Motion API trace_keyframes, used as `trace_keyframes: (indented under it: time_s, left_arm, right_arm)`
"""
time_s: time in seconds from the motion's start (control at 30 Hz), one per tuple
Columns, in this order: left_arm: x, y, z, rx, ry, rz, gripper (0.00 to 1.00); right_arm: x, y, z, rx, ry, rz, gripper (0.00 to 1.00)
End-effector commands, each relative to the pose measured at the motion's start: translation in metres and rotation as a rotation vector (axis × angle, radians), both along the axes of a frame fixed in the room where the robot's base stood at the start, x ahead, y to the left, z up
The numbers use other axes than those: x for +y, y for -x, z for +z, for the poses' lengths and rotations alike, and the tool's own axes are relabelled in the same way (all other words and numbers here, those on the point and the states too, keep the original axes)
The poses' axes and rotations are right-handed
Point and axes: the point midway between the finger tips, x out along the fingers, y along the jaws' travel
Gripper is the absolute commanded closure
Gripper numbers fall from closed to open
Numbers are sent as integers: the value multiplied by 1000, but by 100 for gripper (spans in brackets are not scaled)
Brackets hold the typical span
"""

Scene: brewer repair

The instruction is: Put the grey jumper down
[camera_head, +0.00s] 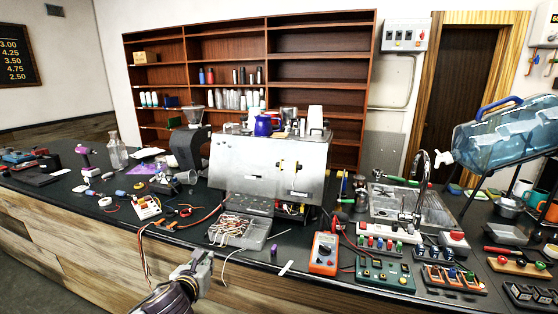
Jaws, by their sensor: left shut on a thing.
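My left gripper (203,262) comes in from the bottom, just in front of the counter's front edge. It is shut on a thin jumper. A pale grey wire (227,264) shows just right of the fingers and curves up over the counter edge; it appears to be the grey jumper, though the grip point is too small to see clearly. A metal tray (258,237) with several tangled pale and reddish jumper wires (231,226) lies on the counter beyond the gripper. My right gripper is not in view.
A steel brewer (262,168) stands behind the tray. An orange multimeter (324,254) and a green terminal board (385,274) lie to the right. Reddish wires (145,251) hang over the counter's front edge at left. Small bare counter patches show around the tray.

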Motion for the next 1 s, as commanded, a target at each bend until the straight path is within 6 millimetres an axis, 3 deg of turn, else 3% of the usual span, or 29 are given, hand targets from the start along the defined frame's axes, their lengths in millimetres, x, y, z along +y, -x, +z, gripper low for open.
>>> trace_keyframes:
  time_s: [0.5,0.7,1.0]
  left_arm:
    - [4,37,-71,3,0,1,98]
    - [4,45,-83,1,0,2,98]
    - [4,46,-85,-1,0,1,98]
  right_arm:
    - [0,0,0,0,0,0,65]
    - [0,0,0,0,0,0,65]
    - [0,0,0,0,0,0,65]
